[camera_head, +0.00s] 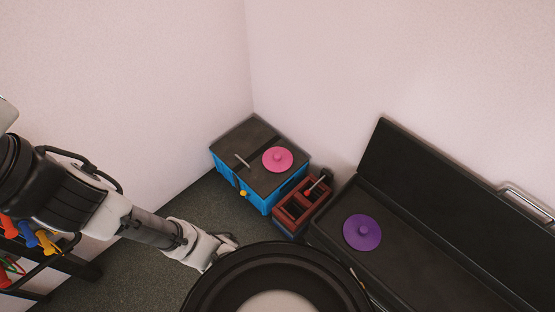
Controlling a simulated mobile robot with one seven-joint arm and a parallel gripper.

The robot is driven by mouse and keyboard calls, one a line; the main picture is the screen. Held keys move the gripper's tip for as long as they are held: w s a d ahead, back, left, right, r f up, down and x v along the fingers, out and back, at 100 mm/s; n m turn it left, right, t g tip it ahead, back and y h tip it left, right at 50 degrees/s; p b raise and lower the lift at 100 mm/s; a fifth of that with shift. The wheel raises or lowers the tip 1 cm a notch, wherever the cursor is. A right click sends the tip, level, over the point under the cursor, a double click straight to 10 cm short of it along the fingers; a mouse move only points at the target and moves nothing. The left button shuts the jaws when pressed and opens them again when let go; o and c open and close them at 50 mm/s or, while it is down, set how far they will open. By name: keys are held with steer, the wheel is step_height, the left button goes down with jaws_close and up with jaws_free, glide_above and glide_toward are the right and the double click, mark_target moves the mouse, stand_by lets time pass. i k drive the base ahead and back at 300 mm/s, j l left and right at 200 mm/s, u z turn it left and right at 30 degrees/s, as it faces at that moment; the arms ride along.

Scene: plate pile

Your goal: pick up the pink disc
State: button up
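The pink disc (277,160) lies flat, with a small raised knob in its middle. It rests on the dark top of a blue box (257,200) in the corner of the room. My gripper (229,243) is low and left of centre, below the blue box in the picture and apart from the disc. Its fingers are small and partly hidden behind the round black shape at the bottom, so I cannot tell if they are open or shut.
A purple disc (362,232) lies in an open black case (420,280) at the right. A red-brown divided tray (291,212) stands between box and case. A dark rack (75,262) with coloured tools is at the left. Walls close in the corner behind the box.

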mark_target(276, 158)
steer(key=j+z, duration=0.1)
steer(key=z, duration=0.55)
steer(key=i+j+z, duration=0.1)
steer(key=j+z, duration=0.2)
steer(key=j, duration=0.15)
steer(key=i+j+z, duration=0.1)
steer(key=j+z, duration=0.25)
steer(key=j, duration=0.15)
steer(key=j+z, duration=0.15)
steer(key=j, duration=0.85)
steer(key=i+j, duration=0.45)
